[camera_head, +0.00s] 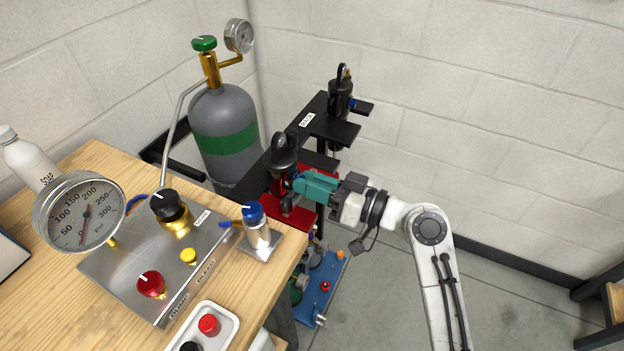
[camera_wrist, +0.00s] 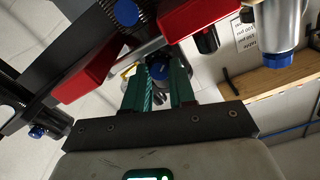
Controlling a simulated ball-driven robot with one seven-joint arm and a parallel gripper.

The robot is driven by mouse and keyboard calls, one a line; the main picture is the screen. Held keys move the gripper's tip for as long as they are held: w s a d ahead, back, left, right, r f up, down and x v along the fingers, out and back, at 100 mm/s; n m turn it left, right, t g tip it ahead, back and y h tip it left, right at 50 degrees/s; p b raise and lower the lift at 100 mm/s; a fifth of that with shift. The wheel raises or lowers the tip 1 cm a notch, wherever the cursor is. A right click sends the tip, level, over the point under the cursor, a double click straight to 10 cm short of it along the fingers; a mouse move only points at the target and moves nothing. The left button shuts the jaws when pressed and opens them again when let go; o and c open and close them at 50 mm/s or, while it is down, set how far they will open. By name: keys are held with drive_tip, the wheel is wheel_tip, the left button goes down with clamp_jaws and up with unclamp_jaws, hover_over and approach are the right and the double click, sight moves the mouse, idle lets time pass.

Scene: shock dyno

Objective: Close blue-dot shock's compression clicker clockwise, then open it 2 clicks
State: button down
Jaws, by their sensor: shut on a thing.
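A black shock (camera_head: 283,158) with an eyelet on top is held by a red clamp (camera_head: 313,214) at the rack's near end. My gripper (camera_head: 297,183) reaches in from the right with teal fingers, low on this shock's side. A larger blue round spot (camera_wrist: 126,13) shows on dark metal above. The knob's marks and clicks cannot be read, and the head view hides the knob behind the fingers.
A second black shock (camera_head: 341,97) stands on the black rack (camera_head: 330,128). A wooden bench (camera_head: 110,165) with a gauge (camera_head: 80,212), a steel panel (camera_head: 125,262) and a blue-topped cylinder (camera_head: 255,228) lies left. A grey gas bottle (camera_head: 222,125) stands behind.

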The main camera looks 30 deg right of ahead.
drive_tip(key=c, duration=0.9)
unclamp_jaws()
drive_tip(key=b+v, duration=0.2)
drive_tip(key=v, duration=0.8)
drive_tip(key=shift+s+d, duration=0.25)
drive_tip(key=shift+s, duration=0.05)
drive_tip(key=shift+c, duration=0.2)
